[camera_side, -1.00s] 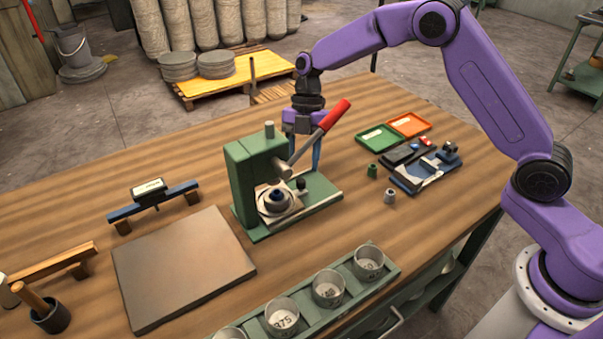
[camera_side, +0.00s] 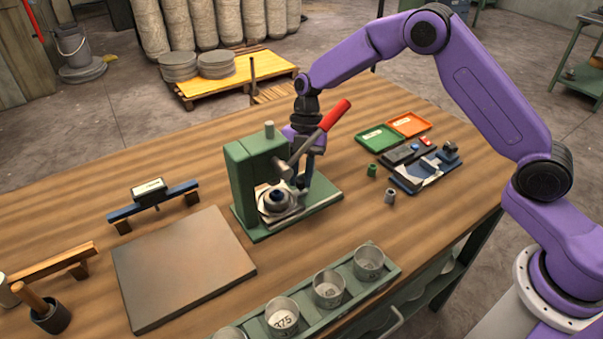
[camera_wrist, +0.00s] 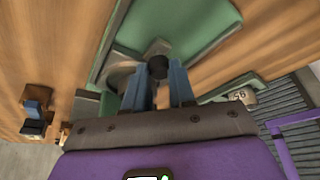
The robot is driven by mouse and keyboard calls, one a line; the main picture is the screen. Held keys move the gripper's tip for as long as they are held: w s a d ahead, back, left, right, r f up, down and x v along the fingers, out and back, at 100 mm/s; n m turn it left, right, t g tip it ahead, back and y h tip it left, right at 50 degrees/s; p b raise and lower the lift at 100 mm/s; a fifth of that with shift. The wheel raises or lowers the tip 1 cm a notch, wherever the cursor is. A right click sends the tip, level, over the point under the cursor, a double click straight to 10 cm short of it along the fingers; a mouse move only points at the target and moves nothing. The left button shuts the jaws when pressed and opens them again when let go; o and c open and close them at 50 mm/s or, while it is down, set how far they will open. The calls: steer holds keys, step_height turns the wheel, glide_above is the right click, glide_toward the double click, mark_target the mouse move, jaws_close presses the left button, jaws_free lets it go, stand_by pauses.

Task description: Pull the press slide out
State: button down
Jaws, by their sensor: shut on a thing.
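The green press (camera_side: 245,185) stands on the wooden table, with its red-handled lever (camera_side: 334,114) raised to the right. The press slide (camera_side: 262,212) is a pale plate low at the front of the press, with a round metal die and dark centre (camera_side: 277,196) on it. My gripper (camera_side: 302,184) is low at the right end of the slide, behind the lever. In the wrist view my blue fingers (camera_wrist: 165,82) are shut on the dark round slide knob (camera_wrist: 158,66). The lever partly hides my gripper in the side view.
A flat grey-brown board (camera_side: 183,268) lies left of the press. A green rack (camera_side: 387,283) with several numbered metal cups is in front. Green (camera_side: 379,139) and orange (camera_side: 409,125) trays and a blue fixture (camera_side: 425,170) lie to the right, near two small cylinders.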

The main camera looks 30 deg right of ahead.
steer(key=d, duration=0.9)
steer(key=shift+d, duration=0.35)
steer(key=c, duration=0.9)
jaws_free()
steer(key=shift+c, duration=0.2)
steer(key=shift+r, duration=0.1)
steer(key=v, duration=1.7)
steer(key=shift+r, duration=0.15)
